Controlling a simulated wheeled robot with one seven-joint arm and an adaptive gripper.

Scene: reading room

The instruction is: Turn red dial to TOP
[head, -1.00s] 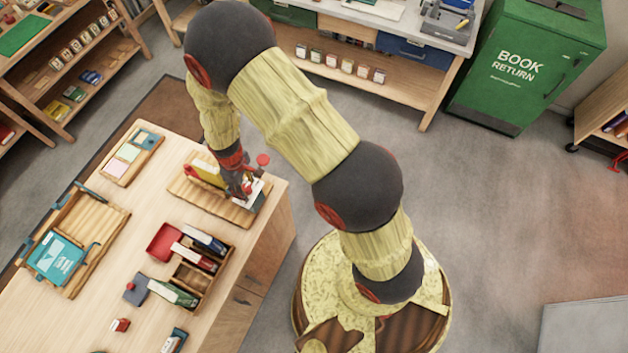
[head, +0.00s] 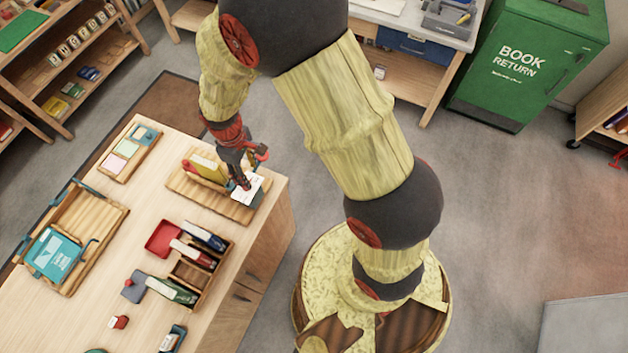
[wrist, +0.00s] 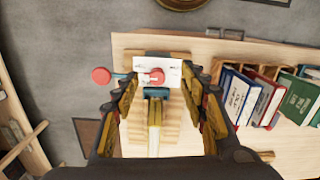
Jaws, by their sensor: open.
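A red dial (wrist: 156,76) sits on a white plate (wrist: 172,66) in the wrist view, ahead of my gripper. The white plate also shows in the head view (head: 249,187), near the end of the wooden stand, but my gripper partly hides the dial there. My gripper (wrist: 161,82) is open, with its fingers spread to the left and right of the dial and no clear contact. In the head view my gripper (head: 239,180) points down over the stand. The dial's marks are too small to read.
A wooden stand (head: 184,185) holds a yellow upright item (head: 207,167). A red round knob (wrist: 100,76) lies left of the plate in the wrist view. A book crate (wrist: 262,70) is to the right. A teal item (head: 54,257) sits in a tray farther left.

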